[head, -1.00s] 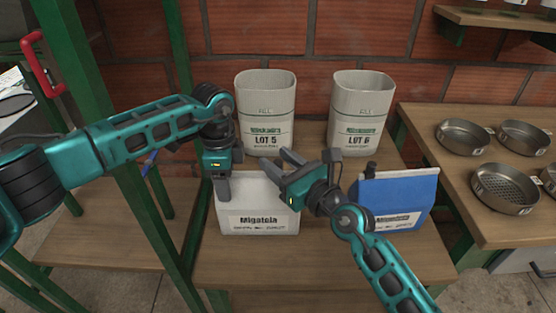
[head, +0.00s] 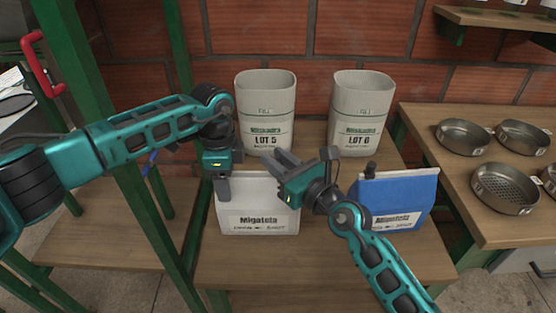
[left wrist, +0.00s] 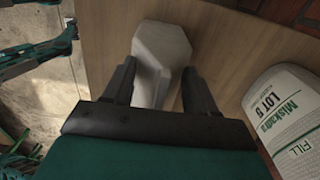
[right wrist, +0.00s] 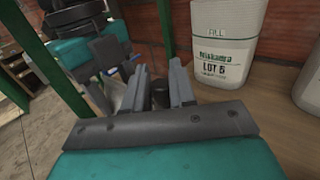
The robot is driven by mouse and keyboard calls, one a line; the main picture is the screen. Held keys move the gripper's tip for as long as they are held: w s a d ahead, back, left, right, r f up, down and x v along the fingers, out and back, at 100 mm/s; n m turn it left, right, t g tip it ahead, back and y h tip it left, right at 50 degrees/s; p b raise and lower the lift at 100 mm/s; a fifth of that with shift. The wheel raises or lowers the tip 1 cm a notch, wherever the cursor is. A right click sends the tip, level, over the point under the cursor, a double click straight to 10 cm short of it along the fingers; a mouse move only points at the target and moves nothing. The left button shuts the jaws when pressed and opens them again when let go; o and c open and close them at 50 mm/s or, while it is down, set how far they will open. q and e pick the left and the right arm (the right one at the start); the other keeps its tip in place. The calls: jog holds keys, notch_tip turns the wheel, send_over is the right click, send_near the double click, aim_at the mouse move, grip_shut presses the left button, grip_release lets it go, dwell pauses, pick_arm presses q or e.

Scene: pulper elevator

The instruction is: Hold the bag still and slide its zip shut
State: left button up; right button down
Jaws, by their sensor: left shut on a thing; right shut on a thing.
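The white bag (head: 262,208) labelled Migatela stands upright on the table. My left gripper (head: 223,190) is shut on its left end; the bag (left wrist: 158,55) shows between the fingers in the left wrist view. My right gripper (head: 272,160) is at the bag's top edge, right of my left gripper. In the right wrist view its fingers (right wrist: 160,88) are close together around a small dark piece, which appears to be the zip slider (right wrist: 160,96). The zip line is mostly hidden by my grippers.
A blue bag (head: 400,200) stands just right of my right arm. Two tall pale containers, LOT 5 (head: 265,105) and LOT 6 (head: 361,110), stand behind. Several metal sieves (head: 505,188) lie on the right-hand table (head: 475,215). A green post (head: 140,190) rises at left.

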jog(key=shift+d, duration=1.7)
jog(key=c, duration=1)
grip_release()
jog(key=shift+c, duration=0.2)
pick_arm(q)
jog(key=shift+f, duration=0.1)
pick_arm(e)
jog(key=v, duration=1.2)
